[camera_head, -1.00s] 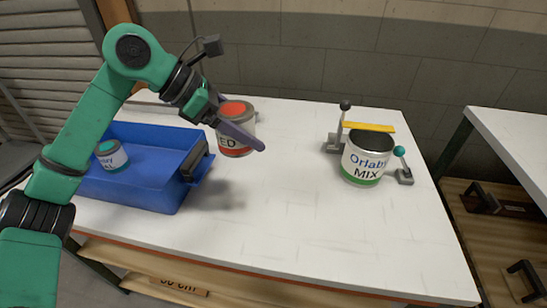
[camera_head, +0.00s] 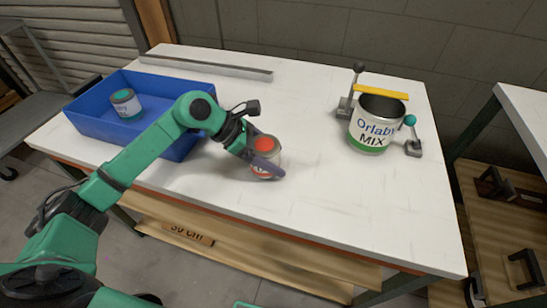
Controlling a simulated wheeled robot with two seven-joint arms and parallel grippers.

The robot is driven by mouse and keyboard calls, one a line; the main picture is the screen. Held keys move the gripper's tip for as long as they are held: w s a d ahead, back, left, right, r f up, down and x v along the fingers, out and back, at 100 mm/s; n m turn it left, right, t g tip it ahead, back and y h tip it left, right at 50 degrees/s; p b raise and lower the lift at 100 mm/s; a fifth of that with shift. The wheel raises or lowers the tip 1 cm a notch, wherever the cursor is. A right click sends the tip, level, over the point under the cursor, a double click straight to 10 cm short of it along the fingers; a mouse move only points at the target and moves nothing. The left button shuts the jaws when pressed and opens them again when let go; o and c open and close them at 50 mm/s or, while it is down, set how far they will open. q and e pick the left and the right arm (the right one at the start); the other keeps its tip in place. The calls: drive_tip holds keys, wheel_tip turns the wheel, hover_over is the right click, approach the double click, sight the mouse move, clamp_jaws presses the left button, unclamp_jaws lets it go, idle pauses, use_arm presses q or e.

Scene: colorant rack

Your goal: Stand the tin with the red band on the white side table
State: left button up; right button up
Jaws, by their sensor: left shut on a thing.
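The tin with the red band (camera_head: 268,150) has a grey body, a red top and a red stripe low on its side. It is upright near the front edge of the white workbench. My left gripper (camera_head: 265,168) is shut on it, with one dark finger across its front. I cannot tell whether its base touches the bench. The white side table (camera_head: 528,112) stands apart at the right edge of the view, partly cut off, and its visible top is bare. My right gripper does not show.
A blue tray (camera_head: 190,92) at the left of the workbench (camera_head: 310,115) holds a tin with a teal top (camera_head: 126,103). A larger Orlaby MIX tin (camera_head: 372,130) stands in a clamp with a yellow bar (camera_head: 382,92). A gap separates bench and side table.

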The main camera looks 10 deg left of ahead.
use_arm(q)
drive_tip(key=shift+f, duration=0.7)
drive_tip(key=o, duration=1.2)
drive_tip(key=shift+o, duration=0.2)
drive_tip(key=shift+r, duration=0.25)
drive_tip(key=b+v, duration=0.1)
drive_tip(key=v, duration=1.1)
drive_tip(key=shift+b, duration=0.35)
drive_tip(key=shift+f, duration=0.1)
